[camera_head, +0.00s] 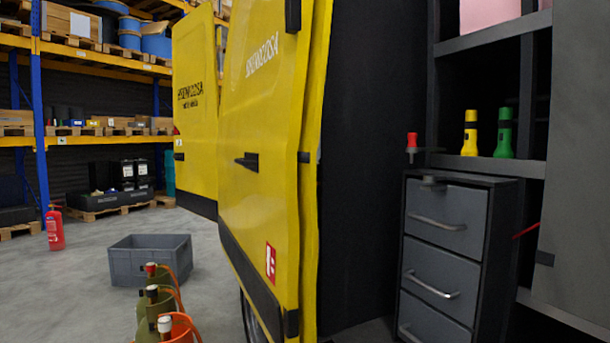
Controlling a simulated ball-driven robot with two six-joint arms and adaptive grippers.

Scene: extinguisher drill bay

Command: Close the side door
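The yellow side door (270,130) of the van stands open, filling the middle of the head view, with its right edge towards me. Its black handle (248,161) is at mid-height on the outer face. To the right of the door the dark doorway is open, and the van's inside shows. Neither of my grippers is in view, so nothing of mine is seen touching the door or its handle.
A drawer cabinet (445,255) and shelves with yellow (470,135) and green torches (504,135) are inside the van. Another yellow door panel (195,100) stands behind. A grey crate (130,267), several bottles (157,303) and a red extinguisher (54,229) stand on the floor left.

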